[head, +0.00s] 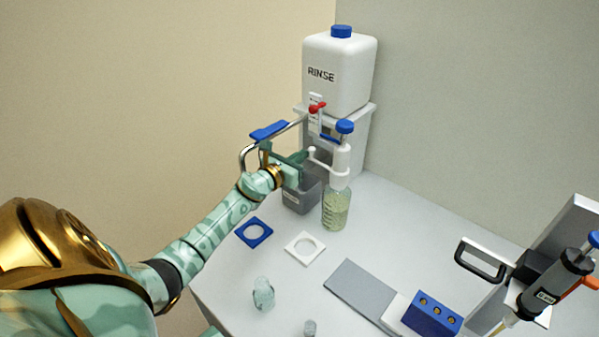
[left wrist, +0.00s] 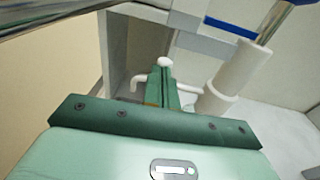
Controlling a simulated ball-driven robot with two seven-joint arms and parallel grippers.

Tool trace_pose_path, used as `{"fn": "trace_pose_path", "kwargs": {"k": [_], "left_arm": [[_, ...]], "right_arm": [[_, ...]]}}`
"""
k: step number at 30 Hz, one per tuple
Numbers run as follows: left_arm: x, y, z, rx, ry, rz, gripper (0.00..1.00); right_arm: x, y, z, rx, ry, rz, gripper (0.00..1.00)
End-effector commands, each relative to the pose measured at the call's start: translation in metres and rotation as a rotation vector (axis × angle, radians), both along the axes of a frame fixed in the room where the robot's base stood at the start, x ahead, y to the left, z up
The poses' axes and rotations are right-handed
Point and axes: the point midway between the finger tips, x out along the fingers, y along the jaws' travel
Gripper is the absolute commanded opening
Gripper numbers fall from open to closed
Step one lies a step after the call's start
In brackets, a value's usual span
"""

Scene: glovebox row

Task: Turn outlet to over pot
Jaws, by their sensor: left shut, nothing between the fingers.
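A bottle (head: 336,208) with pale green contents stands on the bench. It carries a white dispenser head (head: 341,160) with a blue cap. A thin white outlet (head: 320,157) reaches left from the head, towards my left gripper. A dark grey square pot (head: 301,196) stands left of the bottle, partly hidden by my gripper. My left gripper (head: 299,158) is shut and empty, above the pot and close to the outlet. In the left wrist view, the shut fingers (left wrist: 164,88) are just in front of the outlet's white knob (left wrist: 165,62). I cannot tell whether they touch. My right gripper is not in view.
A white RINSE tank (head: 340,75) with a red tap (head: 317,107) stands behind on a grey stand. A metal tube with a blue piece (head: 269,131) is close to my left wrist.

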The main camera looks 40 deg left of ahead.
Motion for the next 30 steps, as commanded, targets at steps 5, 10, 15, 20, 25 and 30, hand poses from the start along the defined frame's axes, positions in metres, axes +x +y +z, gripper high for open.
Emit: {"fn": "trace_pose_path", "kwargs": {"k": [5, 10, 15, 20, 25, 30], "left_arm": [[0.007, 0.003, 0.000, 0.001, 0.000, 0.002, 0.00], [0.010, 0.004, 0.001, 0.000, -0.001, 0.001, 0.00], [0.011, 0.004, 0.001, 0.000, -0.001, 0.001, 0.00], [0.011, 0.004, 0.002, 0.000, -0.002, 0.002, 0.00], [0.010, 0.004, 0.002, 0.000, -0.003, 0.002, 0.00], [-0.007, -0.004, 0.004, -0.005, -0.002, 0.002, 0.00]], "right_arm": [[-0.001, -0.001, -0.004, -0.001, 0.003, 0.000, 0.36], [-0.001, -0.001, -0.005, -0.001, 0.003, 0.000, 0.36], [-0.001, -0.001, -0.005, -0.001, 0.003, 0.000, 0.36], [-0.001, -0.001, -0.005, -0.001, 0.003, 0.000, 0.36], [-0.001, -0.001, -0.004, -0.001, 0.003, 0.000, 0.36], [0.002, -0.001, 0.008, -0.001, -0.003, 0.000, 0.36]]}}
